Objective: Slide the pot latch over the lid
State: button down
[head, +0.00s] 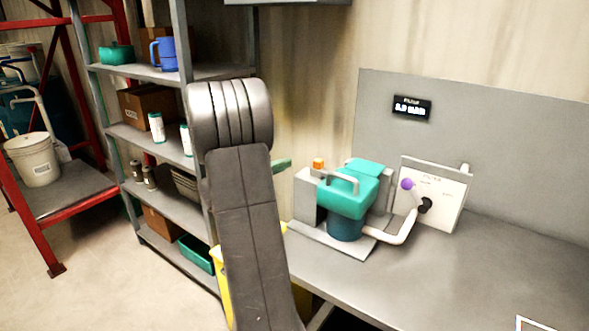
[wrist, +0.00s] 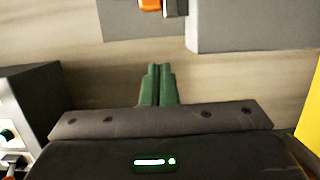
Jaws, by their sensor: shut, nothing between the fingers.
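The pot (head: 345,226) is a dark teal vessel on a grey base on the bench. Its lid (head: 345,197) is a lighter teal block with a grey handle, and it sits on top of the pot. A small orange piece (head: 318,163), possibly the latch's knob, tops the grey block left of the lid. An orange piece also shows at the top edge of the wrist view (wrist: 150,4). My gripper (wrist: 158,68) is shut and empty, its green fingers together. In the head view its green tip (head: 282,164) shows left of the pot, apart from it; my arm hides the rest.
A white panel (head: 440,192) with a purple knob and a black knob stands right of the pot, joined by a pale pipe (head: 400,232). The bench (head: 450,280) is clear in front. A grey shelf (head: 125,70) with boxes and cups stands left. A yellow bin (head: 222,285) is below.

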jog(key=b+v, duration=0.1)
jog(key=v, duration=0.6)
jog(key=shift+s+d+r, duration=0.2)
jog(key=shift+s+r, duration=0.05)
jog(key=p+x, duration=0.4)
jog(key=x, duration=0.5)
jog(key=shift+w+d+r+p, duration=0.2)
jog(key=shift+d+r+p, duration=0.1)
jog(key=shift+p, duration=0.1)
jog(key=shift+d+p, duration=0.1)
jog(key=shift+p, duration=0.3)
jog(key=p, duration=0.3)
jog(key=shift+d+f, duration=0.15)
jog(key=shift+d, duration=0.15)
jog(key=shift+w+a+f, duration=0.1)
jog(key=shift+a+f, duration=0.05)
jog(key=shift+a, duration=0.1)
jog(key=shift+d, duration=0.1)
